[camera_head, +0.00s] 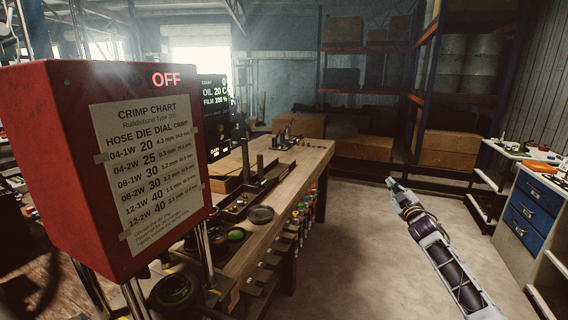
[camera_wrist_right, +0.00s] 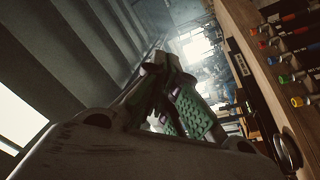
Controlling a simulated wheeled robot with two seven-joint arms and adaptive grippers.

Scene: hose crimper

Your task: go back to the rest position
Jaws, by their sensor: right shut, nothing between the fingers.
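My right gripper (camera_head: 391,183) is at the end of my right arm, which comes in from the lower right in the head view. It is held over the open floor, to the right of the wooden workbench (camera_head: 312,156) and apart from it. In the right wrist view its fingers (camera_wrist_right: 175,100) with green ribbed pads are close together, and nothing shows between them. My left gripper does not show in either view.
The red crimper box (camera_head: 40,150) with a crimp chart (camera_head: 150,165) fills the left. Tools hang along the bench's side. A blue drawer cabinet (camera_head: 530,215) stands at the right. Shelving (camera_head: 375,90) with boxes is at the back. The floor (camera_head: 365,240) between is clear.

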